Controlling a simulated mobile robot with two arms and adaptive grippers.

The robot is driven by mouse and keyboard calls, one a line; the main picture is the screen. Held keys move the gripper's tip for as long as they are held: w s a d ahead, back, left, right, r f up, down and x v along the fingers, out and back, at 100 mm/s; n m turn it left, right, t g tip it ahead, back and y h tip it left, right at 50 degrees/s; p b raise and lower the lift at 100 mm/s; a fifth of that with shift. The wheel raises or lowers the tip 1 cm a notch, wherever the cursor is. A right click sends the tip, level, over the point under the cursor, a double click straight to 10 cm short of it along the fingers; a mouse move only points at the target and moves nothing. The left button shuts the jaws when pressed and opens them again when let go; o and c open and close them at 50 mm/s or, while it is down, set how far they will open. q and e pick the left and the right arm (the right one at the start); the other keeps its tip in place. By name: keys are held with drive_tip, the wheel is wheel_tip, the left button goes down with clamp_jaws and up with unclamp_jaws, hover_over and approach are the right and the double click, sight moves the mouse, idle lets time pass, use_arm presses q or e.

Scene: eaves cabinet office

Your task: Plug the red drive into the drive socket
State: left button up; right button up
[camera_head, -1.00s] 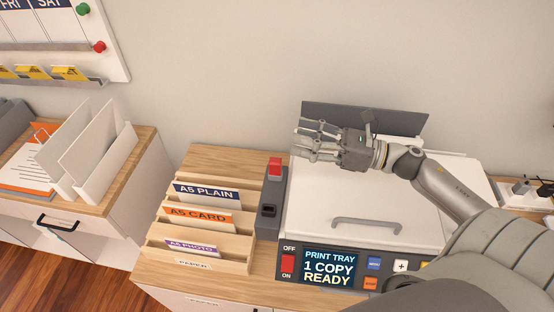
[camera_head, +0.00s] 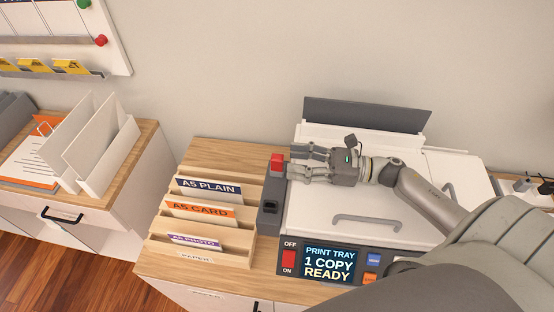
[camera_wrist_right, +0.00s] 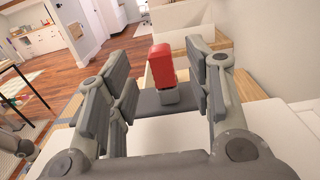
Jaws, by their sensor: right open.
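The red drive (camera_head: 277,161) stands upright at the far end of a narrow grey block (camera_head: 264,224) along the printer's left side. In the right wrist view the drive (camera_wrist_right: 161,65) shows a red top and a grey lower part, between the spread fingers but apart from them. The drive socket (camera_head: 270,207) appears as a dark opening in the block's top, nearer the front. My right gripper (camera_head: 291,162) is open and empty above the printer lid, its fingers pointing left at the drive. My left gripper is not in view.
The white printer (camera_head: 310,228) has a lid handle (camera_head: 367,222) and a front panel with a display. A wooden paper rack (camera_head: 215,251) with labelled slots stands left of the block. A raised grey flap (camera_head: 367,115) stands behind the lid.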

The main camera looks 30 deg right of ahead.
sight(277, 156)
drive_tip(key=p+x, duration=0.1)
drive_tip(key=x, duration=0.1)
drive_tip(key=p+x, duration=0.1)
drive_tip(key=x, duration=0.1)
drive_tip(key=shift+w+a+r, duration=0.2)
drive_tip(key=shift+w, duration=0.05)
drive_tip(key=shift+w+a+f, duration=0.15)
drive_tip(key=shift+w+a, duration=0.1)
drive_tip(key=shift+a, duration=0.15)
drive_tip(key=c, duration=1)
